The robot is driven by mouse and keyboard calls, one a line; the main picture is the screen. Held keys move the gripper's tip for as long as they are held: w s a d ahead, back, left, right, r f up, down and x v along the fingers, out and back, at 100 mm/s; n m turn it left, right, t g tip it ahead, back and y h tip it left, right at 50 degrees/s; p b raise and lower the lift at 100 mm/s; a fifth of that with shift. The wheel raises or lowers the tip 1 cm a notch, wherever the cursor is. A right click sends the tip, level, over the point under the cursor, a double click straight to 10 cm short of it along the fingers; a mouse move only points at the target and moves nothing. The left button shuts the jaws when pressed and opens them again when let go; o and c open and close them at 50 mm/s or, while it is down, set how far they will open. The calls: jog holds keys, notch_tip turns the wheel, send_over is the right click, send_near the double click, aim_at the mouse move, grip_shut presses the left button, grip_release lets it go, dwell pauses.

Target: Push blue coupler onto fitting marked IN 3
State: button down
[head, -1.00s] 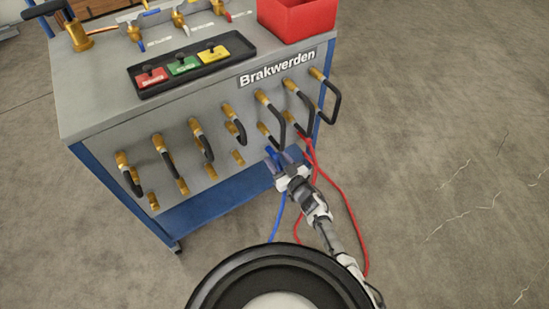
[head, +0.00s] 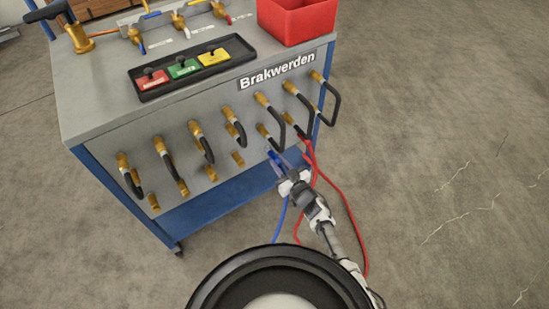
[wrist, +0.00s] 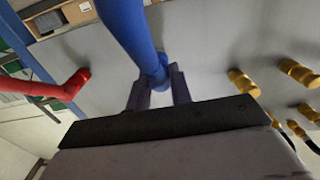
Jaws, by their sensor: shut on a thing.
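The blue coupler (wrist: 157,72) is held between the fingers of my gripper (wrist: 160,92) in the wrist view, with its blue hose (wrist: 128,25) running up out of the frame. In the head view the blue coupler (head: 272,158) and my gripper (head: 285,167) are at the lower right of the grey front panel. I cannot tell whether the coupler touches any fitting. Brass fittings stand in rows on the panel; one lower fitting (head: 239,159) is left of the coupler. No IN 3 mark is readable, so I cannot tell which fitting it is.
Several black hose loops (head: 300,110) hang from the upper brass fittings. A red hose (head: 345,210) hangs right of my gripper; a red coupler (wrist: 76,84) is on the panel in the wrist view. A red bin (head: 297,22) and black tray (head: 190,75) sit on top.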

jog(key=shift+p+v, duration=0.5)
jog(key=shift+v, duration=1.3)
jog(key=p+v, duration=0.1)
jog(key=v, duration=0.5)
